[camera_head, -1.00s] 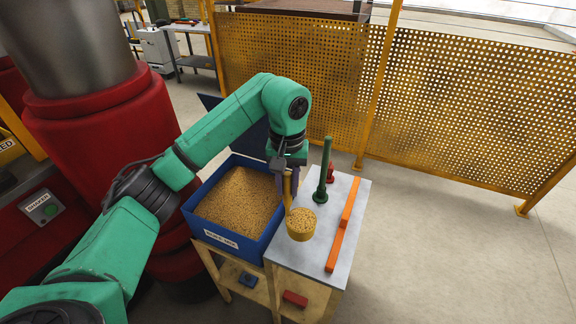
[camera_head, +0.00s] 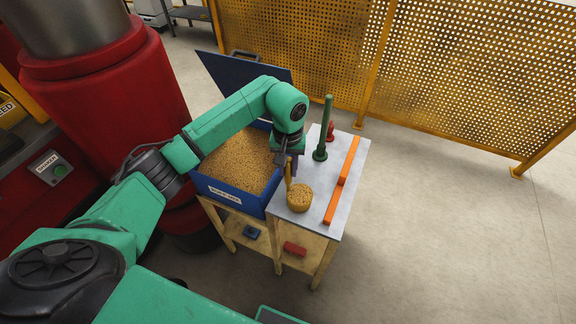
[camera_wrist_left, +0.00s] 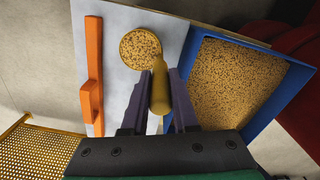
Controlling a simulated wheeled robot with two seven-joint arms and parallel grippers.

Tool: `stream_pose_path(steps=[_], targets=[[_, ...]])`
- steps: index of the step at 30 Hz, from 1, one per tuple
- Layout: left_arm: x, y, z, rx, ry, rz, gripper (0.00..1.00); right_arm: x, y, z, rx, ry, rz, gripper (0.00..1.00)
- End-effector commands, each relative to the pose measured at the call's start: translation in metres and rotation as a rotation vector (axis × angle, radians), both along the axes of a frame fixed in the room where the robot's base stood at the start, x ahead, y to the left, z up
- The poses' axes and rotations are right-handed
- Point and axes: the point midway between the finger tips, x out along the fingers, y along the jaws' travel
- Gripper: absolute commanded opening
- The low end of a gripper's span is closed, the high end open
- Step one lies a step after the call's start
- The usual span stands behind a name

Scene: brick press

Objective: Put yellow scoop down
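The yellow scoop (camera_head: 299,201) is full of tan grain. Its bowl is level over the near left part of the grey table top (camera_head: 330,185), and I cannot tell whether it touches. Its handle rises upright on the bowl's left side. My left gripper (camera_head: 291,165) comes down from above and has its purple fingers at the handle. In the left wrist view the handle (camera_wrist_left: 160,92) lies between the two fingers (camera_wrist_left: 159,85), which look closed around it. The bowl (camera_wrist_left: 140,48) shows beyond the fingertips. My right gripper is out of view.
A blue bin (camera_head: 238,195) of grain with a raised lid (camera_head: 235,80) stands left of the table top. An orange bar (camera_head: 342,180) lies right of the scoop. A green upright rod (camera_head: 325,130) and a red piece (camera_head: 331,131) stand behind. Perforated yellow fencing (camera_head: 450,85) stands beyond.

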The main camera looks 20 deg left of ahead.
Motion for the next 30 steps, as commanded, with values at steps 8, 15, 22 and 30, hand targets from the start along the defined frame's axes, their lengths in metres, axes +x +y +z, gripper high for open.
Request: stream_pose_path(steps=[8,15,22,30], targets=[[0.0,0.0,0.0,0.0,0.0,0.0,0.57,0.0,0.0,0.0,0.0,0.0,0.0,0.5],[0.001,0.0,0.007,0.0,-0.003,0.0,0.57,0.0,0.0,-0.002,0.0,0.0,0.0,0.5],[0.002,0.0,0.054,0.001,-0.008,0.0,0.57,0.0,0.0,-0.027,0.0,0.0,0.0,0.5],[0.001,0.001,0.115,0.002,-0.004,0.002,0.57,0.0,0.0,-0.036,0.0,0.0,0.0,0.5]])
